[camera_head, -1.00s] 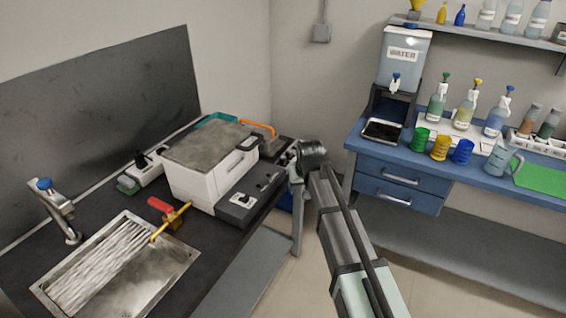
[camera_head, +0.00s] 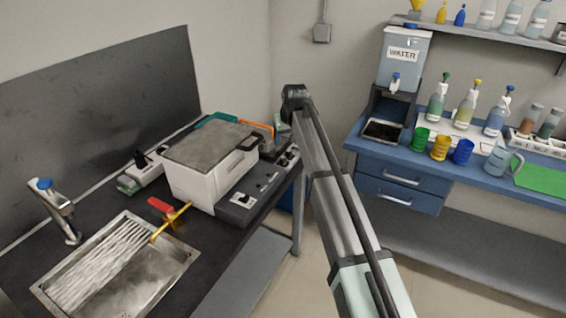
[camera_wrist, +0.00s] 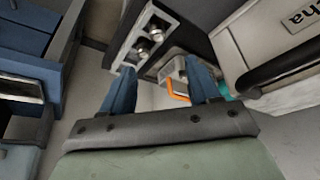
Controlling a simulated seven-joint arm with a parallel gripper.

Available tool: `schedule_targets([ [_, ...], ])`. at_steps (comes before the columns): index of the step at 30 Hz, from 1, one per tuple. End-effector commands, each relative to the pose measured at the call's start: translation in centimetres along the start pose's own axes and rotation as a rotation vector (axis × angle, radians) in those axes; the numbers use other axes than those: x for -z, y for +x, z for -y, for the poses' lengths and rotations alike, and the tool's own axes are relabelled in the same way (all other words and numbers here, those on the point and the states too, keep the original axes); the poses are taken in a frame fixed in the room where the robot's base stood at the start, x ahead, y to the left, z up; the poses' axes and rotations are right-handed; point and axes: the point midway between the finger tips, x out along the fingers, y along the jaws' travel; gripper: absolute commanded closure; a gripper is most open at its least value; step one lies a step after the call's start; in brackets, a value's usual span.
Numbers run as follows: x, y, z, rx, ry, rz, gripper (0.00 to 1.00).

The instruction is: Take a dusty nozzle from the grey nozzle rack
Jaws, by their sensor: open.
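My gripper (camera_wrist: 160,82) is open in the wrist view, its two blue fingers apart with nothing between them. Beyond the fingertips is a small pale grey holder (camera_wrist: 174,66) with an orange bar beside it; this may be the nozzle rack, but I cannot make out a nozzle or any dust. Two round metallic pieces (camera_wrist: 149,37) sit in a pale-framed recess of the dark panel, left of the holder. In the head view my arm reaches past the bench's far right corner, and my fingers are not clear there.
The blue table (camera_head: 400,170) is at right.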

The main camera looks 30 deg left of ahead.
Motion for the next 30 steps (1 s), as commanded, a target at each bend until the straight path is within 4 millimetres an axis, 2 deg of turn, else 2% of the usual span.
schedule_targets([
  [9, 0.0, 5.4, 0.0, 0.000, 0.001, 0.001, 0.39],
  [20, -0.2, 7.7, -0.1, 0.000, 0.001, 0.001, 0.39],
  [27, -0.3, 10.8, -0.3, 0.000, 0.001, 0.001, 0.39],
  [30, -0.3, 11.5, -0.3, 0.000, 0.001, 0.000, 0.39],
])
